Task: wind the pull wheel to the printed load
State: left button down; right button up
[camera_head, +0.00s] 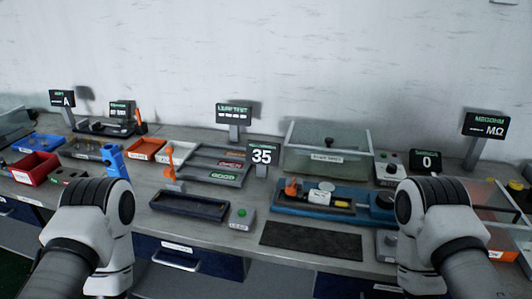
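A blue pull fixture (350,216) stands on the bench right of centre. It carries an orange clamp (291,188), a yellow and dark part and a white label. A dark round wheel (384,200) sits at its right end, close beside my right arm in the picture. A black display (427,162) behind it reads 0. Another black display (262,154) at the middle reads 35. My two arms rise at the lower left and lower right. Neither gripper's fingers show, so I cannot see whether either touches anything.
A clear-covered box (327,150) stands behind the fixture. A dark mat (311,240) lies empty in front. A dark tray (189,206) and a green-button box (241,215) stand to the left. Red bin (34,170) and labelled trays (222,177) are farther left. A MΩ display (486,126) stands at right.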

aim_at(385, 200)
jog(key=z, duration=0.9)
